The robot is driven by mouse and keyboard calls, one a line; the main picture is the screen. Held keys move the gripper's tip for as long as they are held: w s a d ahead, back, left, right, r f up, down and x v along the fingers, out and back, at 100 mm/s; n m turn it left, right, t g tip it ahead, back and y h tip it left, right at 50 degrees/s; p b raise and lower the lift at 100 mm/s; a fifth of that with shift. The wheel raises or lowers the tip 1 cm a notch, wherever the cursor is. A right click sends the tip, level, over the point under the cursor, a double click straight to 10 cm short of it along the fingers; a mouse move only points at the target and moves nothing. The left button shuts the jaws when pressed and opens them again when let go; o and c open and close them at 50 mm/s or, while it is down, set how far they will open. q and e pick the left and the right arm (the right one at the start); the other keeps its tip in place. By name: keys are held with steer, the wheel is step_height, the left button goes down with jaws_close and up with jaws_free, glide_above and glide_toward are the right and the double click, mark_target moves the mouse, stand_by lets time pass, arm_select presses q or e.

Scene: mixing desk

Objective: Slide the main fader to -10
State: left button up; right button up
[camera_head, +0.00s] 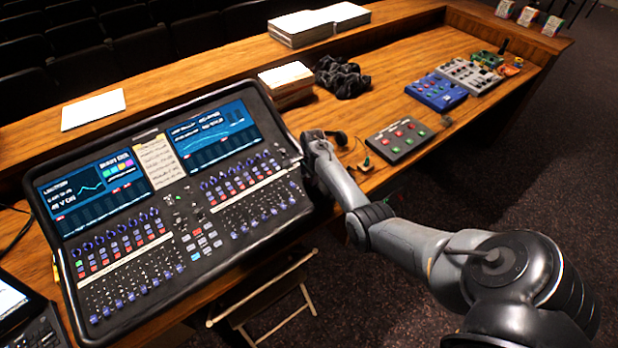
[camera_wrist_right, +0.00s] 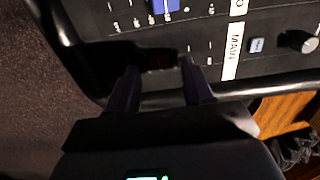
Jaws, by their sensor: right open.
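The mixing desk (camera_head: 190,278) stands on the wooden table, with two lit screens and rows of faders. In the right wrist view, a white strip reading MAIN (camera_wrist_right: 232,50) lies on the desk's panel (camera_wrist_right: 90,18). A dark cap with a faint reddish tint, probably the main fader (camera_wrist_right: 158,57), shows beside that strip, between my fingertips; contact cannot be told. My right gripper (camera_wrist_right: 158,70) is open, its two fingers apart at the desk's rim. In the head view the right gripper (camera_head: 304,160) is at the desk's right edge, mostly hidden by my arm. My left gripper is not in view.
Several control boxes, including a grey one (camera_head: 399,138) and a blue one (camera_head: 436,92), lie right of the desk. Behind are a paper stack (camera_head: 287,80) and a black heap (camera_head: 342,77). A laptop (camera_head: 25,318) is at lower left. A folding stool (camera_head: 262,300) stands below.

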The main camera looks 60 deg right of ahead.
steer(key=shift+f, duration=0.45)
jaws_close()
